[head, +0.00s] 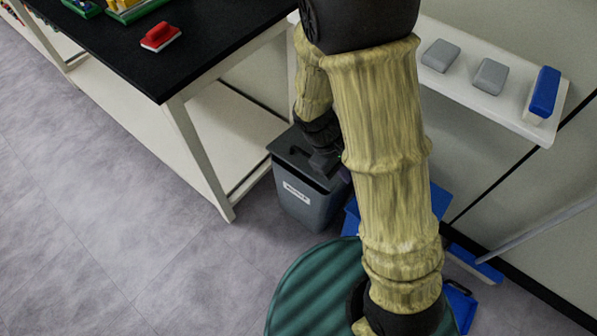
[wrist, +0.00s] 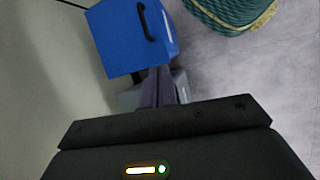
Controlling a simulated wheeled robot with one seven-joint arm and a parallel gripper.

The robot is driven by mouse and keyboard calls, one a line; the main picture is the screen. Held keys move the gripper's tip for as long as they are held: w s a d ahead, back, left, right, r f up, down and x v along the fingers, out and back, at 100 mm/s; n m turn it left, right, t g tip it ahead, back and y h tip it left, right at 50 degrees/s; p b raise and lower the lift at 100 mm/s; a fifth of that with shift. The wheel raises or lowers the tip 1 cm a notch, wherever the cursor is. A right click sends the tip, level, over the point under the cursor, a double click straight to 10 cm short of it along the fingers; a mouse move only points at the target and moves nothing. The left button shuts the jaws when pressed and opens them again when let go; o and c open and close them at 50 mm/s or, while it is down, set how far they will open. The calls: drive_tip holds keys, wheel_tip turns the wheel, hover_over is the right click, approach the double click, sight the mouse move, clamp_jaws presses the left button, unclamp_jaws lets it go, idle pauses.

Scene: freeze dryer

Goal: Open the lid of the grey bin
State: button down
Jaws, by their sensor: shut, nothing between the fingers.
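The grey bin (head: 305,207) stands on the floor beside the table leg in the head view, with a white label on its front. Its dark grey lid (head: 291,157) appears down; my arm covers its right and rear parts, so its exact state is hard to tell. My gripper reaches down at the bin's right rear side, close to the lid; I cannot tell whether it touches. In the wrist view, the purple-grey fingers of my gripper (wrist: 160,72) are shut and empty. A grey surface (wrist: 130,97), probably part of the bin, shows behind them.
A black-topped table (head: 150,50) stands left of the bin. A wall shelf (head: 500,108) hangs to the right. A blue box with a black handle (wrist: 130,38) is near the fingers. The floor (head: 90,200) in front of the table is clear.

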wheel_tip(320, 180, down, 10)
drive_tip(key=w+a+n+t+h+b, duration=0.2)
drive_tip(key=w+a+n+h+b, duration=0.1)
drive_tip(key=n+h+b, duration=0.25)
drive_tip(key=n+t+h+b, duration=0.1)
drive_tip(key=n+t+b, duration=0.7)
drive_tip(key=n+t, duration=0.6)
approach(298, 167)
drive_tip(key=r, duration=0.2)
drive_tip(key=shift+f, duration=0.15)
drive_tip(key=b+x, duration=0.3)
drive_tip(key=x, duration=0.6)
drive_tip(key=shift+w+d+f, duration=0.15)
drive_tip(key=shift+w+d, duration=0.2)
drive_tip(key=shift+w, duration=0.05)
drive_tip(key=shift+r, duration=0.25)
